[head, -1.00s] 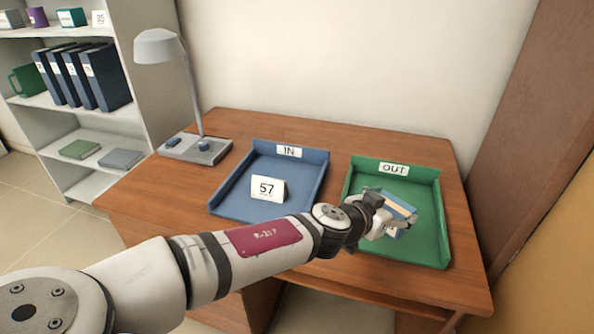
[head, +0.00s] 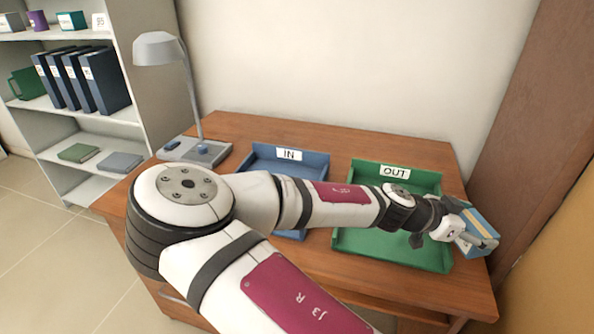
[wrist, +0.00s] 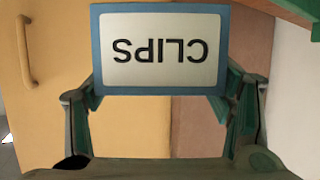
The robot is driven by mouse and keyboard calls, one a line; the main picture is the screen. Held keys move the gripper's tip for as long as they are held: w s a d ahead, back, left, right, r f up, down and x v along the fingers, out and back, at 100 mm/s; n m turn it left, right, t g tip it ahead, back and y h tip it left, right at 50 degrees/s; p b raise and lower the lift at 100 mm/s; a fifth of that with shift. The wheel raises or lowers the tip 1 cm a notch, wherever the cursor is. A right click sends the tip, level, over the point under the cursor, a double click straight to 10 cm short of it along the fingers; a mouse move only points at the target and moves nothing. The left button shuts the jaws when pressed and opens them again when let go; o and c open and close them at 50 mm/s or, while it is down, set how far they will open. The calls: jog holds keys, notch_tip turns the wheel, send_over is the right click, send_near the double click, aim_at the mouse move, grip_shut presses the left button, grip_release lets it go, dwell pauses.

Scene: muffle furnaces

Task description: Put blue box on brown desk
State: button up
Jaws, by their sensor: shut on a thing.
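The blue box (wrist: 160,90) with a pale label reading "CLIPS", upside down in the wrist view, is between the two fingers of my gripper (wrist: 160,100). In the head view the blue box (head: 468,244) shows a tan and pale top. My gripper (head: 466,236) is shut on it, at the right edge of the green OUT tray and the desk. I cannot tell its exact height. The brown desk (head: 240,133) stands below, bearing the green tray (head: 348,240) and the blue IN tray (head: 318,162), which my arm partly hides.
A grey lamp (head: 160,48) stands at the desk's back left. A shelf with binders (head: 103,78) is further left. A brown panel (head: 520,120) and a yellow-orange surface (head: 565,240) rise close on the right. The desk strip behind the trays is bare.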

aim_at(479, 229)
jog(key=s+d+f+m+g, duration=0.2)
jog(key=s+d+m+g, duration=0.55)
jog(key=d, duration=0.75)
jog(key=w+a, duration=0.3)
jog(key=w+a+f+n, duration=0.1)
jog(key=w+a, duration=0.2)
jog(key=a, duration=0.1)
jog(key=w+a+f+n+t+b, duration=0.1)
jog(key=w+a, duration=0.2)
jog(key=w, duration=0.1)
jog(key=shift+a, duration=0.4)
jog(key=shift+a+f+b, duration=0.1)
jog(key=shift+f+b, duration=0.2)
jog(key=shift+f, duration=1.45)
jog(key=o, duration=1.2)
jog(key=shift+o, duration=0.2)
